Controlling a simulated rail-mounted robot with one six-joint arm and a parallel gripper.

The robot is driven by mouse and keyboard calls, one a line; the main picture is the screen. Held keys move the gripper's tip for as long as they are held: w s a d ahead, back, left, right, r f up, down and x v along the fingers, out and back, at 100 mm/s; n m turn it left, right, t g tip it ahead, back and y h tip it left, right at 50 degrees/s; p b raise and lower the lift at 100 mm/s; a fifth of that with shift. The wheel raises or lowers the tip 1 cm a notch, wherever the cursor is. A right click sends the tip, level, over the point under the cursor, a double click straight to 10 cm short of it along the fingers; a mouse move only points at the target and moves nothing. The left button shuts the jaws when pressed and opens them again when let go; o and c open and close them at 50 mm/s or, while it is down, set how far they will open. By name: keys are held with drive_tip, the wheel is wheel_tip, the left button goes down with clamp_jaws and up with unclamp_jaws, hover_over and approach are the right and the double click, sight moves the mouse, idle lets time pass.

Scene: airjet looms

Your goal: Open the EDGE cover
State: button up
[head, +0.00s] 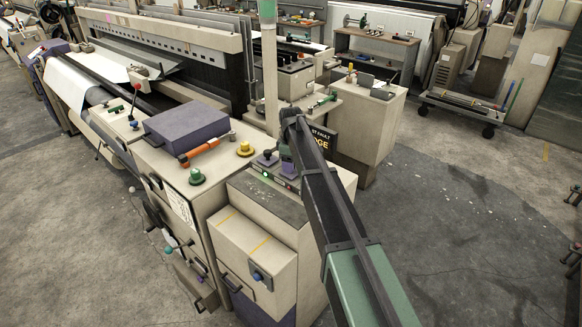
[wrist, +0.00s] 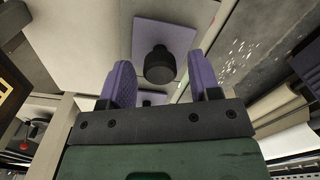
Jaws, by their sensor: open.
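The sign reading EDGE (head: 320,143) stands behind my arm in the head view, partly hidden by it. In front of it, on the loom's end cabinet, is a small purple plate with a dark knob (head: 267,156). In the wrist view a dark round knob (wrist: 159,65) stands on a purple plate (wrist: 177,34) on a pale surface. My gripper (wrist: 161,80) is open, its purple fingers spread to either side of that knob in the picture; I cannot tell whether they touch it. In the head view my gripper (head: 287,165) is close beside the left knob. I cannot make out the cover's edges.
A purple box (head: 186,131), an orange-handled tool (head: 200,150), a green knob (head: 196,177) and a yellow knob (head: 245,149) are on the cabinet top to the left. A pale post (head: 269,75) rises close behind my gripper. Open floor (head: 450,190) lies to the right.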

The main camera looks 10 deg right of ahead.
clamp_jaws()
drive_tip(key=w+d, duration=0.4)
drive_tip(key=d, duration=0.1)
drive_tip(key=shift+w+d, duration=0.1)
drive_tip(key=shift+d, duration=0.1)
unclamp_jaws()
